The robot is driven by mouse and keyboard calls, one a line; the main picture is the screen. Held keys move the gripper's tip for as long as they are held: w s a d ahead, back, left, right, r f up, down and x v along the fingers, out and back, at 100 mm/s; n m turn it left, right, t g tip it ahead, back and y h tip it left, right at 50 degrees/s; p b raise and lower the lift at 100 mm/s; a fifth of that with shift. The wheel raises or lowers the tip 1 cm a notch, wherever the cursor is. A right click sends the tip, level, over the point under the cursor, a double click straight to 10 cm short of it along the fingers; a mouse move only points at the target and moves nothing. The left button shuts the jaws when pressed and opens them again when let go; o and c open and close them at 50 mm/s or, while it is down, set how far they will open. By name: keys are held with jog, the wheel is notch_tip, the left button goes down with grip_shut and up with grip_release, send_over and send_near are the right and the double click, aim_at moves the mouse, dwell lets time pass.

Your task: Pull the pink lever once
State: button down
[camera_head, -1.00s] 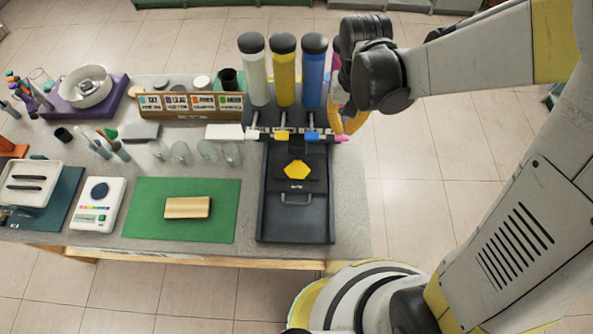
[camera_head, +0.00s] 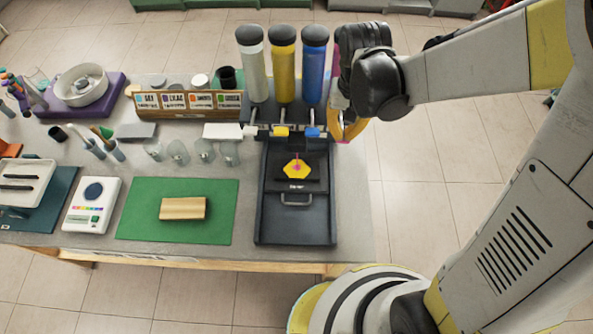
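A dispenser at the right end of the table carries white (camera_head: 250,131), yellow (camera_head: 281,132) and blue (camera_head: 312,132) levers in a row. The pink lever is hidden, apparently behind my gripper (camera_head: 348,131) at the row's right end. My gripper's orange fingers point down there; their opening cannot be made out. The pink tube (camera_head: 337,62) shows only as a sliver beside my wrist. A yellow hexagon (camera_head: 292,174) lies on the dark tray (camera_head: 317,226) below the levers, with a thin pink streak and spot (camera_head: 297,166) at its middle.
White (camera_head: 253,75), yellow (camera_head: 283,75) and blue (camera_head: 314,75) tubes stand behind the levers. Several clear glasses (camera_head: 204,150) stand left of the dispenser. A green mat (camera_head: 140,225) bears a wooden block (camera_head: 183,208). Floor is free right of the table edge.

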jog(key=shift+f+b, duration=1)
jog(key=shift+f, duration=0.45)
jog(key=shift+r, duration=0.1)
jog(key=shift+r+p, duration=2.65)
jog(key=shift+r, duration=1.25)
notch_tip(320, 180, up, 6)
jog(key=p, duration=0.4)
